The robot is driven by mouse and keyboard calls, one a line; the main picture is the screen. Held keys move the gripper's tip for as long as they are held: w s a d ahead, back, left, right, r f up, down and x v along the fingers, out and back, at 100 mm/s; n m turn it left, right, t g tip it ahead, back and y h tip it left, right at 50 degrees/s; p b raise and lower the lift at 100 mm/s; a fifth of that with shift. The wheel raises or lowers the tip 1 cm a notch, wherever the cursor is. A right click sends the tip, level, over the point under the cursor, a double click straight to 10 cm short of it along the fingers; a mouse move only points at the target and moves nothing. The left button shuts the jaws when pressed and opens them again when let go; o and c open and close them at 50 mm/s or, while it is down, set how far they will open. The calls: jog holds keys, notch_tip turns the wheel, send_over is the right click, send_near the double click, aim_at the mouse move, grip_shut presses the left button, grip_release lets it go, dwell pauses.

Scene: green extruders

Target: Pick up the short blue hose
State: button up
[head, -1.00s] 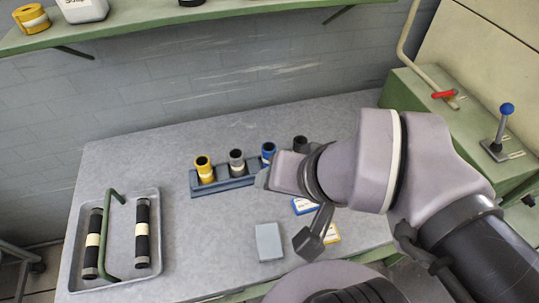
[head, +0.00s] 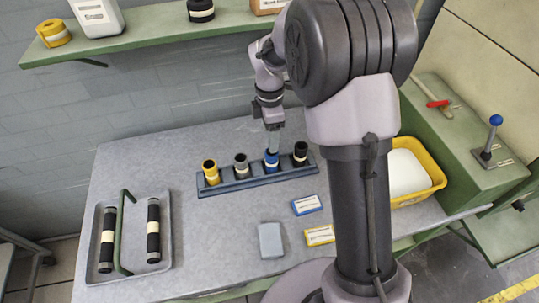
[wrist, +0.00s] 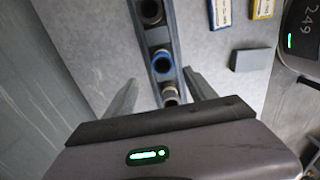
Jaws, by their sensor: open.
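The short blue hose (head: 271,162) stands upright in a blue-grey rack (head: 240,184) on the bench, between a grey hose (head: 241,167) and a black hose (head: 300,155). In the wrist view the blue hose (wrist: 162,63) shows from above, its open end toward the camera. My gripper (head: 273,142) is over the blue hose in the head view. In the wrist view my gripper (wrist: 160,77) is open, with one finger on each side of the rack. The blue hose lies between and just beyond the fingertips. I cannot tell if they touch anything.
A yellow hose (head: 210,172) stands at the rack's left end. Blue (head: 307,205) and yellow (head: 320,236) labelled boxes and a grey block (head: 270,240) lie in front. A metal tray (head: 97,274) is at left, a yellow bin (head: 437,177) at right. A green shelf (head: 150,37) hangs above.

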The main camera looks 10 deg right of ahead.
aim_at(272, 159)
jog(key=f+b, duration=0.1)
jog(key=f, duration=0.2)
jog(key=f+b, duration=0.2)
jog(key=f, duration=0.2)
jog(key=f+b, duration=0.1)
jog(key=f, duration=0.3)
jog(key=shift+s+d+f, duration=0.2)
jog(key=shift+s+f, duration=0.05)
jog(key=shift+s, duration=0.05)
jog(key=shift+r, duration=0.15)
jog(key=shift+c, duration=0.5)
grip_shut()
